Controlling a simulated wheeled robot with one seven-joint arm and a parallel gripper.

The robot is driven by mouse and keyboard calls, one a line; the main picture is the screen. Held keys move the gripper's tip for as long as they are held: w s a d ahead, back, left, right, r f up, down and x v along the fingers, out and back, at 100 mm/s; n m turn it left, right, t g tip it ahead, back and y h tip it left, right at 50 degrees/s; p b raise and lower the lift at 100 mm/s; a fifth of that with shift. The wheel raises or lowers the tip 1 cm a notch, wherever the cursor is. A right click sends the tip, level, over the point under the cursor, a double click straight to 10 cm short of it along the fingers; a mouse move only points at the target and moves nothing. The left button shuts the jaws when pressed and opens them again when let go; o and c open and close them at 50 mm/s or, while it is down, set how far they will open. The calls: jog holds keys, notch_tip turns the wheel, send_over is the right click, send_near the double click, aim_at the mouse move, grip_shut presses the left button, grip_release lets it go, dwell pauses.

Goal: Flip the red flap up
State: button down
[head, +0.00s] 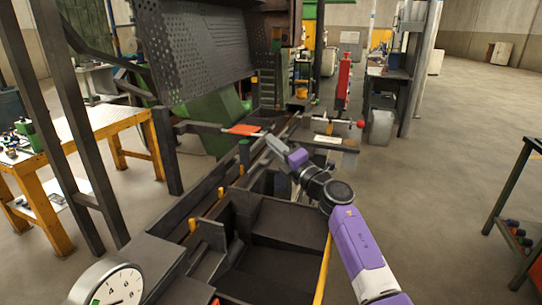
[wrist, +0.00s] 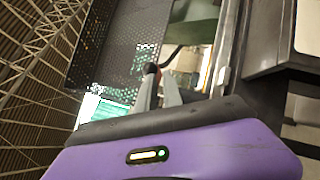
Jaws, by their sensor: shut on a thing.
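The red flap (head: 244,129) lies nearly flat at the end of a grey bar, beside the dark rail in the middle of the head view. My gripper (head: 266,138) reaches in from the right, with its fingertips at the flap's right end. In the wrist view my two grey fingers (wrist: 158,84) are close together around a small dark piece with an orange-red edge (wrist: 150,69). This appears to be the end of the flap. The fingers hide most of the contact.
A dark perforated panel (head: 205,60) hangs behind and above the flap. A red upright cylinder (head: 343,80) and a rod with a red knob (head: 360,124) stand to the right. A dial gauge (head: 108,287) is at the front left. Open floor lies at right.

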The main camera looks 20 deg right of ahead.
jog(key=shift+w+d+r+n+y+b, duration=0.25)
jog(key=shift+r+n+b, duration=0.2)
jog(key=shift+b, duration=0.9)
jog(key=shift+w+d+r+n+y+b, duration=0.1)
jog(key=shift+w+r+n+y+b, duration=0.25)
jog(key=shift+b, duration=0.95)
jog(key=shift+s+r+t, duration=0.15)
jog(key=shift+t, duration=0.15)
jog(key=p+v, duration=0.1)
jog(key=v, duration=0.7)
jog(key=shift+f+p, duration=0.3)
jog(key=shift+f, duration=0.1)
jog(key=shift+a, duration=0.15)
jog(key=shift+s, duration=0.1)
